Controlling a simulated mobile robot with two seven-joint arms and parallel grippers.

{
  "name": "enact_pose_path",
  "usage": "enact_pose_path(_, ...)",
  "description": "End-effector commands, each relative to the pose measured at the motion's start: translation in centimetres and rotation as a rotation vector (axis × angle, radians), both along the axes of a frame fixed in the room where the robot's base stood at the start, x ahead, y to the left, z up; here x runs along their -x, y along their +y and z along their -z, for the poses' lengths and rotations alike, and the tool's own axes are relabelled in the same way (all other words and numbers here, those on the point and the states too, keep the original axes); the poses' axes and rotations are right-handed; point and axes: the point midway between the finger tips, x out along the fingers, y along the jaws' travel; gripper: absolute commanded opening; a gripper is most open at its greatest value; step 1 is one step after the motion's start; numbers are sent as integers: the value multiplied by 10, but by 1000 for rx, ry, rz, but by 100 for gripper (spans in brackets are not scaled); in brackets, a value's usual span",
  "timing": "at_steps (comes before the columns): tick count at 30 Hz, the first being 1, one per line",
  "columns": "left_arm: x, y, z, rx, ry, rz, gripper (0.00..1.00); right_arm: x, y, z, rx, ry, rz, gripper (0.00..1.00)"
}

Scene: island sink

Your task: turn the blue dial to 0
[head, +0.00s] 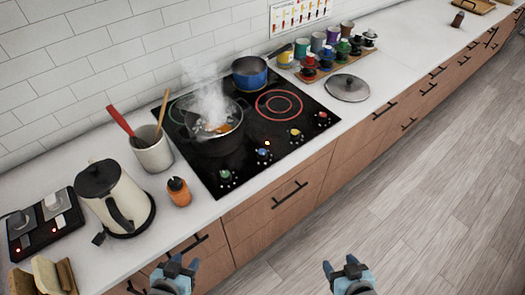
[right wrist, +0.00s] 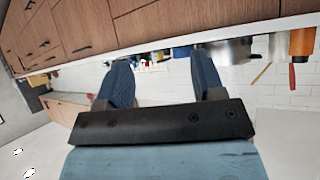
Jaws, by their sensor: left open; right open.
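The blue dial (head: 263,154) is on the front edge of the black cooktop (head: 240,160), between a green dial (head: 225,175) and a yellow dial (head: 295,133). A small light glows just behind it. Its pointer is too small to read. My left gripper (head: 181,262) is open and empty, in front of the counter, lower left of the dial. My right gripper (head: 340,262) is open and empty over the floor, lower right of the dial. Its open fingers also show in the right wrist view (right wrist: 163,75). Neither gripper touches anything.
A steaming pot (head: 222,138) and a blue pot (head: 250,82) stand on the cooktop; one burner (head: 279,105) glows red. A red dial (head: 322,117) is at the right. An orange bottle (head: 179,196) and kettle (head: 113,205) stand left. Drawer handles (head: 289,195) protrude below.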

Motion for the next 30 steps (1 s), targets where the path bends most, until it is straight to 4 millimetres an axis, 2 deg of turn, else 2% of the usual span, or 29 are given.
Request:
enact_pose_path(2,0,0,4,0,-2,0,43,-9,4,6,-24,18,10,62)
enact_pose_path(5,0,-1,13,1,-4,1,43,-35,18,20,-103,82,46,62)
enact_pose_path(9,1,-4,32,3,-2,8,43,-91,52,42,-272,251,131,62)
enact_pose_path(14,3,-6,54,2,0,18,43,-153,94,49,-427,478,246,62)
enact_pose_path(20,3,-4,81,-8,1,34,43,-218,138,29,-514,745,421,62)
enact_pose_path(24,4,-5,96,-11,5,42,43,-248,157,5,-509,882,556,62)
enact_pose_path(30,2,-10,97,-5,-2,49,43,-303,186,-42,-517,972,784,62)
